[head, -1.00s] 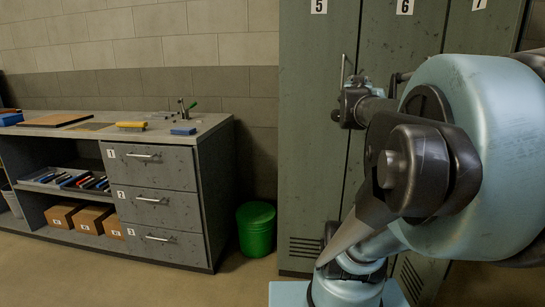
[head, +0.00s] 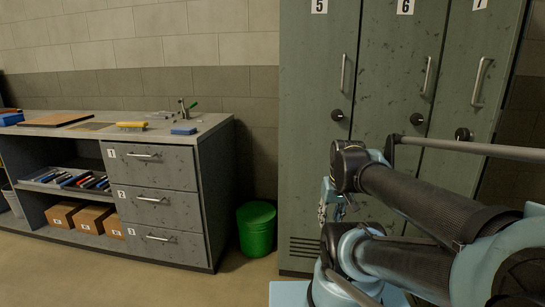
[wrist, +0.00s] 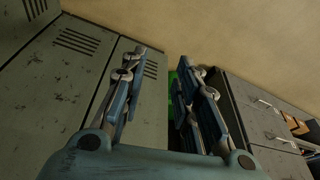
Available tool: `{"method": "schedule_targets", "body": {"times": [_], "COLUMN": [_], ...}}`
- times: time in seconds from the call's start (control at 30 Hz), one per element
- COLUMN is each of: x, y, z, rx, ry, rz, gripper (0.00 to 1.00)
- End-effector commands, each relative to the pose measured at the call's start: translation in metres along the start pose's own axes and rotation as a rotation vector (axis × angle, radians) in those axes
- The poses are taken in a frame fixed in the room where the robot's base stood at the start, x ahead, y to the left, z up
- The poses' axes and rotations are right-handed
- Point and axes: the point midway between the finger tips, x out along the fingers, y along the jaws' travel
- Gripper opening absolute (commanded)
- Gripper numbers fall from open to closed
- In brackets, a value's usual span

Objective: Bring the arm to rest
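My gripper (wrist: 163,70) shows in the wrist view with its two blue-grey fingers apart and nothing between them. In the head view my gripper (head: 328,205) is partly hidden behind my arm links, in front of the grey-green lockers (head: 312,130). My arm is folded at the right of the head view. The wrist view looks past the fingers to the floor, with the lockers (wrist: 50,75) on the left and the drawer unit (wrist: 260,115) on the right.
A grey counter with numbered drawers (head: 155,175) stands at the left, with a yellow brush (head: 131,125) and a blue block (head: 183,131) on top. A green bin (head: 256,228) stands between counter and lockers. The floor (head: 110,275) in front is clear.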

Motion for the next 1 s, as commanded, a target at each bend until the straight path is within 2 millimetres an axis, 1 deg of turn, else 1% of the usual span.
{"method": "schedule_targets", "body": {"times": [0.03, 0.1, 0.2, 0.67, 0.7, 0.77, 1.0], "x": [0.002, 0.004, 0.004, 0.004, 0.009, 0.011, 0.011], "y": [0.003, 0.006, 0.009, 0.009, 0.009, 0.009, 0.009], "z": [0.010, 0.020, 0.026, 0.025, 0.021, 0.018, 0.018], "rx": [0.010, 0.021, 0.029, 0.029, 0.029, 0.029, 0.029], "ry": [-0.032, -0.065, -0.085, -0.084, -0.092, -0.096, -0.095], "rz": [0.016, 0.032, 0.043, 0.042, 0.041, 0.041, 0.041], "gripper": [0.29, 0.29, 0.29, 0.29, 0.29, 0.29, 0.29]}}
